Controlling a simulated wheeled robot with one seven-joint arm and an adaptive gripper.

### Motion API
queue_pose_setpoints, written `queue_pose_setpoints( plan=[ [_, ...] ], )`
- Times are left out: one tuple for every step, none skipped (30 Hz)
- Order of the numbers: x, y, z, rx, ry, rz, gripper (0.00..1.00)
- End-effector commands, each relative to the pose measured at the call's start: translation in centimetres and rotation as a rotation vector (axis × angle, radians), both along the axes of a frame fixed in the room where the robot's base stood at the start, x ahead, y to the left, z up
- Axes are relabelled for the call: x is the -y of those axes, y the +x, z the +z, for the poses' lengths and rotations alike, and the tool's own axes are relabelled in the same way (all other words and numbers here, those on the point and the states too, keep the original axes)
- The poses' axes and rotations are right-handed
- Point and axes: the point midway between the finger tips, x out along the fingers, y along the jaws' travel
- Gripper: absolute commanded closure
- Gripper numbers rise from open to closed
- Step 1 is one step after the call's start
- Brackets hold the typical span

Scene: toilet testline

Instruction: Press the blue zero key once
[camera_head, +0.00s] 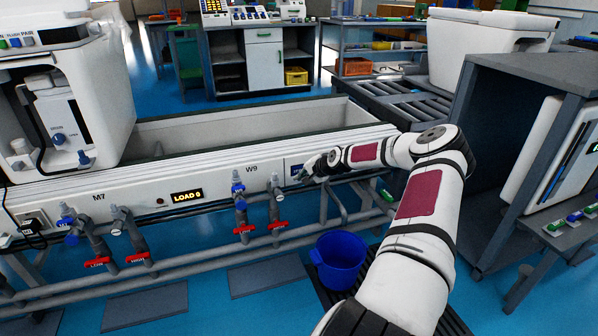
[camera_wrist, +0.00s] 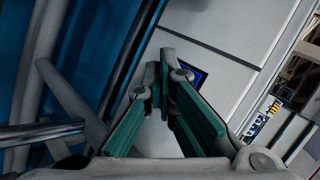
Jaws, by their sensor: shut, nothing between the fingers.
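A small dark blue panel (camera_head: 294,170) sits on the front face of the white testline, right of the W9 label. It also shows in the wrist view (camera_wrist: 194,71), partly behind my fingers. I cannot make out the blue zero key as a separate key; it may be hidden or too small. My gripper (camera_head: 307,174) is at the right part of this panel in the head view. In the wrist view my gripper (camera_wrist: 160,77) has its green-padded fingers shut with nothing between them, tips over the panel's left edge. I cannot tell whether they touch it.
Valves with red handles (camera_head: 244,229) and grey pipes run below the face. A blue bucket (camera_head: 340,262) stands beneath my arm. A grey cabinet (camera_head: 520,120) stands at the right.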

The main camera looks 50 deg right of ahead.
Motion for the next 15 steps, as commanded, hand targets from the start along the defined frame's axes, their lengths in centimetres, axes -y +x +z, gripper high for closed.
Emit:
queue_pose_setpoints(
  plan=[
    [0.0,0.0,0.0,0.000,0.000,0.000,1.00],
    [0.0,-0.1,0.0,0.000,0.000,0.000,1.00],
    [-0.1,-0.2,0.0,0.000,0.001,0.001,1.00],
    [-0.2,-0.3,0.1,-0.001,0.001,0.001,1.00],
    [-0.3,-0.5,0.1,-0.001,0.000,0.001,1.00],
    [-0.5,-0.8,0.2,-0.001,0.000,0.003,1.00],
    [-0.7,-1.0,0.2,-0.001,0.000,0.003,1.00],
    [-0.8,-1.3,0.2,0.000,-0.001,0.002,1.00],
    [-1.0,-1.6,0.2,-0.001,-0.001,0.002,1.00],
    [-1.1,-1.9,0.2,-0.002,0.000,0.001,1.00],
    [-1.2,-2.1,0.2,-0.001,0.001,0.001,1.00],
    [-1.5,-2.4,0.2,-0.001,0.001,0.001,1.00],
    [-1.6,-2.6,0.2,-0.001,0.001,0.001,1.00],
    [-1.8,-2.8,0.2,-0.001,0.001,0.001,1.00],
    [-1.9,-3.1,0.2,0.000,0.001,0.001,1.00]
  ],
)
